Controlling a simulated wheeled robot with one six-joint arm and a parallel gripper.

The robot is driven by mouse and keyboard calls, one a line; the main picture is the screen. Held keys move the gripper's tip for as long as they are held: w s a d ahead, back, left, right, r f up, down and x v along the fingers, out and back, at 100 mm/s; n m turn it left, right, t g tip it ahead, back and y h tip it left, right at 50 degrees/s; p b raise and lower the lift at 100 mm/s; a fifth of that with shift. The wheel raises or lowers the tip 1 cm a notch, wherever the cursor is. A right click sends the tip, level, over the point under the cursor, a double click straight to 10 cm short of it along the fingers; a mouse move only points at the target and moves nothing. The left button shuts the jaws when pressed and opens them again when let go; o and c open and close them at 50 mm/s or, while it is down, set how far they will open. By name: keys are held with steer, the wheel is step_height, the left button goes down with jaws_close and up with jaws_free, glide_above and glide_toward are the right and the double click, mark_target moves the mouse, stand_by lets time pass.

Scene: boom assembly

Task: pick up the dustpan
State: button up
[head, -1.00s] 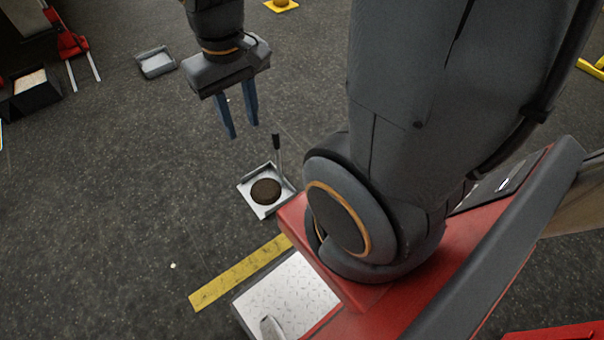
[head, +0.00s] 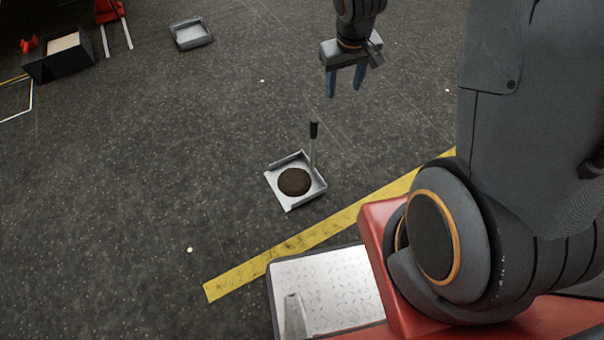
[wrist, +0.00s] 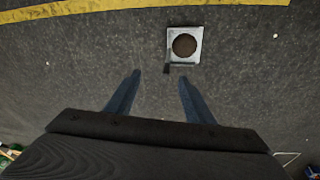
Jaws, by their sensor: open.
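The dustpan (head: 285,199) is a light grey square tray on the dark floor, with a round brown pile (head: 294,181) in it. Its handle (head: 314,140) stands upright with a black grip at the top. In the wrist view the dustpan (wrist: 184,61) lies ahead of the fingers, a little right of the middle, with its black grip (wrist: 167,68) at the lower left. My gripper (head: 346,90) is open and empty, apart from the dustpan and above the floor. In the wrist view the open blue fingers (wrist: 158,80) have nothing between them.
A yellow floor stripe (head: 300,242) runs close by the dustpan, with a metal tread plate (head: 330,285) beyond it. Another grey tray (head: 190,34) lies at the back left, near a black box (head: 55,62) and a red jack (head: 109,12). The floor around the dustpan is mostly clear.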

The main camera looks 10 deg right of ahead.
steer(key=n+t+b, duration=0.1)
steer(key=b, duration=0.3)
glide_above(314, 127)
steer(key=s+d, duration=0.3)
steer(key=s, duration=0.3)
step_height(314, 127, down, 16)
steer(key=w+a+f+b, duration=0.1)
steer(key=w+f, duration=0.1)
steer(key=f, duration=0.4)
steer(key=w+f+y+b, duration=0.1)
steer(key=w+f+b, duration=0.1)
steer(key=f, duration=0.4)
steer(key=w+a+f+n+t+y+b, duration=0.1)
steer(key=w+f+b, duration=0.1)
steer(key=f, duration=0.5)
steer(key=shift+w+a, duration=0.3)
steer(key=shift+w, duration=0.5)
steer(key=shift+c, duration=0.3)
jaws_close()
